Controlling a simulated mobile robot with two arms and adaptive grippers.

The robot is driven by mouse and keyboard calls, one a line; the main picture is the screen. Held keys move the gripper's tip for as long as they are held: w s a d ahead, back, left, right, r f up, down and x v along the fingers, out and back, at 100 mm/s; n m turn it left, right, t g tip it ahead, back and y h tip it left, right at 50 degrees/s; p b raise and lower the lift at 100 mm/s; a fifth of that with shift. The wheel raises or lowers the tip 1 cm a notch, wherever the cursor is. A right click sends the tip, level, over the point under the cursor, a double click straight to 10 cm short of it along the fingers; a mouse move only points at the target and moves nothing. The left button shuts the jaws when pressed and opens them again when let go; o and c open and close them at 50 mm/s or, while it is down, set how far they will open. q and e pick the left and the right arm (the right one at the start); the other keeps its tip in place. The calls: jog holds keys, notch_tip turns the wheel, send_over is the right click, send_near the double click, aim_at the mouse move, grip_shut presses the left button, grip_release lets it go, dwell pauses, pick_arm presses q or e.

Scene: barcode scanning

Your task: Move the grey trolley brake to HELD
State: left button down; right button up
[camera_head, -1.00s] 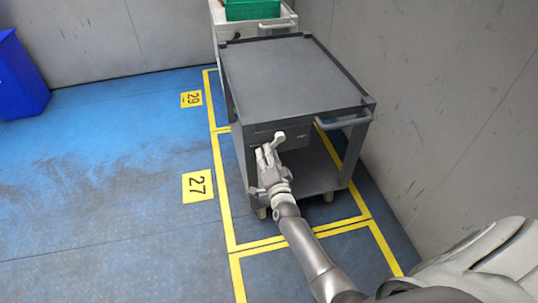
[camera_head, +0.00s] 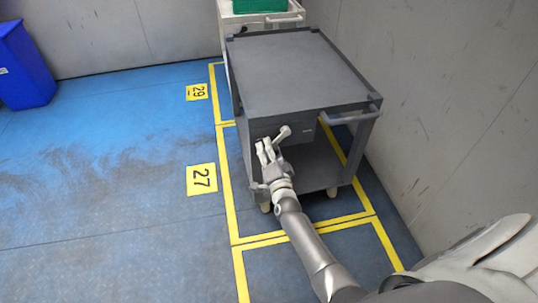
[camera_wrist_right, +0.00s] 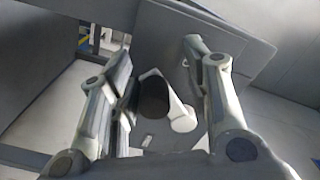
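The grey trolley (camera_head: 300,75) stands against the right wall, with a flat top, a lower shelf and a dark box under the top on its near side. My right gripper (camera_head: 272,146) reaches up to this box. In the right wrist view, my right gripper (camera_wrist_right: 165,92) is open, its two fingers spread left and right. Between them is a pale brake lever (camera_wrist_right: 181,117) with a dark round end, in front of a grey panel (camera_wrist_right: 150,138). I cannot tell whether a finger touches the lever. The HELD marking is not readable. My left gripper is not in view.
A pale trolley (camera_head: 230,22) with a green crate (camera_head: 262,5) stands behind the grey one. A blue bin (camera_head: 22,70) stands at the far left. Yellow floor lines and a 27 marker (camera_head: 201,179) lie beside the trolley. The blue floor to the left is clear.

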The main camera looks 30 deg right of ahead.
jog(key=v, duration=1.2)
jog(key=shift+a, duration=0.15)
